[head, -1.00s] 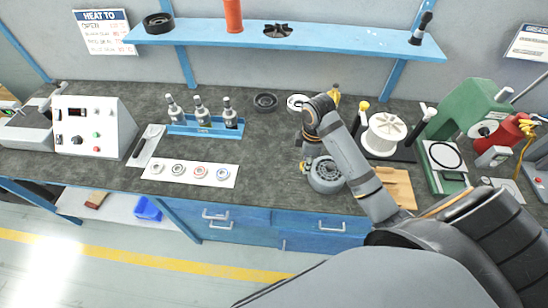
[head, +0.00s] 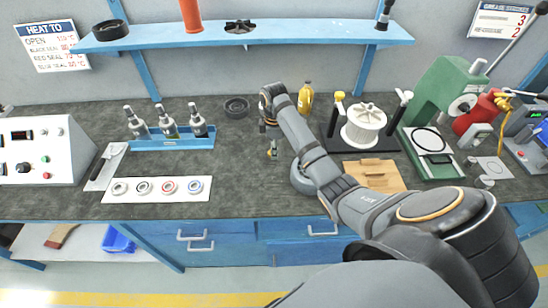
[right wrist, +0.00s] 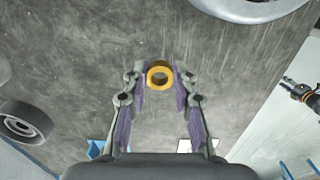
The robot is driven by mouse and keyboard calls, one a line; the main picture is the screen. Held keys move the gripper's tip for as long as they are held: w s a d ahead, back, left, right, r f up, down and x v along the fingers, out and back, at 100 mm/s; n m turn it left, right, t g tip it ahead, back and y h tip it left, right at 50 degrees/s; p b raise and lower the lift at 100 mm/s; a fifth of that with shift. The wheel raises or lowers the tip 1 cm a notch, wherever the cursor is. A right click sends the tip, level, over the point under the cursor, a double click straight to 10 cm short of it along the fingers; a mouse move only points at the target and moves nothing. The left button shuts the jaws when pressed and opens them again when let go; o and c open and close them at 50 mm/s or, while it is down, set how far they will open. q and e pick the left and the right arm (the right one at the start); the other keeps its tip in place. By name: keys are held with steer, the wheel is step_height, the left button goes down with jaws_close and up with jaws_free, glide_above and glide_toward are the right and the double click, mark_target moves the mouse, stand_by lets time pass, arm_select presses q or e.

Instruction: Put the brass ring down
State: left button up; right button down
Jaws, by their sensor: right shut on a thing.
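The brass ring (right wrist: 160,76) is between the purple-padded fingertips of my right gripper (right wrist: 160,85) in the right wrist view. My right gripper (head: 272,152) is shut on it and holds it over the dark bench top, left of the grey round housing (head: 303,180). The ring is too small to make out clearly in the head view. I cannot tell its exact height above the bench. My left gripper is not in view.
A white strip with several rings (head: 156,203) lies front left. A blue rack (head: 172,144) with 3 bottles stands behind it. A black ring (head: 236,108), a yellow bottle (head: 305,98), a white spool (head: 363,127) and a wooden board (head: 372,176) are nearby.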

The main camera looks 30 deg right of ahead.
mark_target(274, 162)
steer(key=f, duration=0.2)
steer(key=shift+w+f+p, duration=0.2)
steer(key=shift+f+p, duration=0.1)
steer(key=shift+f, duration=0.5)
steer(key=shift+f, duration=0.1)
steer(key=shift+f, duration=0.15)
steer(key=c, duration=1.1)
jaws_free()
steer(key=shift+o, duration=0.2)
